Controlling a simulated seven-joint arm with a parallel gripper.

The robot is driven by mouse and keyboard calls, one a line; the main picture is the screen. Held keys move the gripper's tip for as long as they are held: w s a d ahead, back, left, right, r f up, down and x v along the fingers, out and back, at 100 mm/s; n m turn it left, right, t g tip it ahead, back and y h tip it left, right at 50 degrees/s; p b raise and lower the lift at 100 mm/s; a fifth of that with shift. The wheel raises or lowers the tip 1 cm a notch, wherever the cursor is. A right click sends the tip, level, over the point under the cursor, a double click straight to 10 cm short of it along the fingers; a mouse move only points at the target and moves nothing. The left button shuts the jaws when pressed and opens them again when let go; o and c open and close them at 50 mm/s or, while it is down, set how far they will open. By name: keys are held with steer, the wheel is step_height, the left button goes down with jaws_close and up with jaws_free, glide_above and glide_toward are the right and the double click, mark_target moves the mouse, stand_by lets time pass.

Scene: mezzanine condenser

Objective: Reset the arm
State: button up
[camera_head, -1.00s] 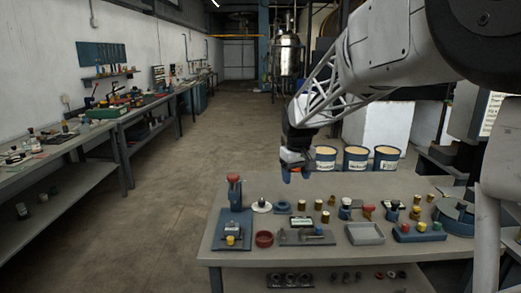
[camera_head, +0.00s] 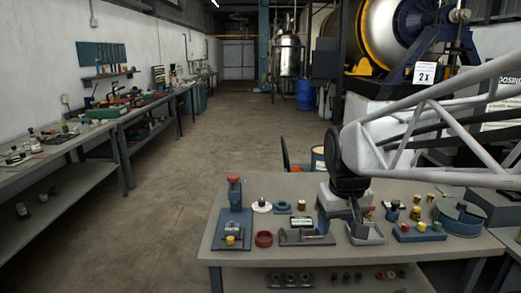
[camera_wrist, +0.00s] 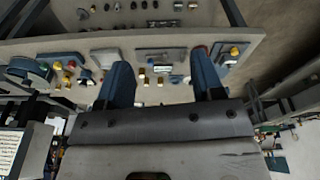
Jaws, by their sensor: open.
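Past the fingertips the wrist view shows small brass cylinders (camera_wrist: 142,77) and a grey fixture plate (camera_wrist: 160,55) on the tabletop. My wrist and arm hide part of the table's middle and back in the head view.
A blue tub (camera_head: 318,160) stands behind, partly hidden. The floor at left is clear.

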steer(key=s+d+f+m, duration=0.1)
steer(key=s+f, duration=0.1)
steer(key=s, duration=0.6)
steer(key=s+d+f+m, duration=0.1)
steer(key=s+f, duration=0.2)
steer(key=s, duration=0.5)
steer(key=shift+s+f+t, duration=0.3)
steer(key=shift+s, duration=0.05)
